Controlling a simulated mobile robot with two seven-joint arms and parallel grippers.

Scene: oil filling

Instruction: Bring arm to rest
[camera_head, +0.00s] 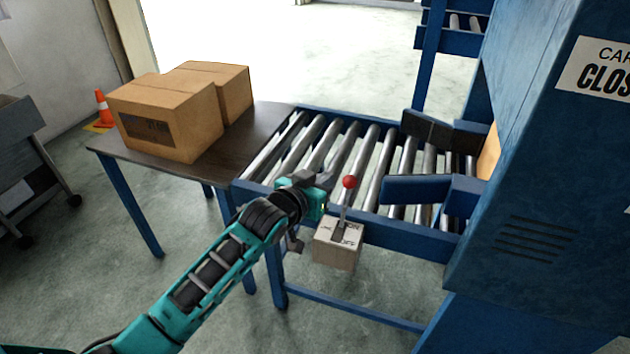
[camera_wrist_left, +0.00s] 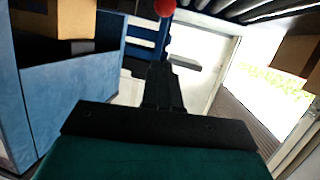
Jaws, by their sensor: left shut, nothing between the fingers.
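My left arm reaches in from the lower left in the head view. Its gripper (camera_head: 338,155) is over the near edge of the roller conveyor (camera_head: 375,145), just left of and behind the red-knobbed lever (camera_head: 349,182). In the left wrist view the dark fingers (camera_wrist_left: 162,75) are together with nothing between them, and the red knob (camera_wrist_left: 165,7) shows above them at the top edge. I cannot tell whether the gripper touches the lever. My right gripper is in neither view.
The switch box (camera_head: 337,245) marked ON and OFF hangs at the conveyor's near side. Cardboard boxes (camera_head: 168,118) stand on the dark table (camera_head: 262,130) at left. A large blue machine (camera_head: 540,200) stands at right. Floor (camera_head: 215,320) is open in front.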

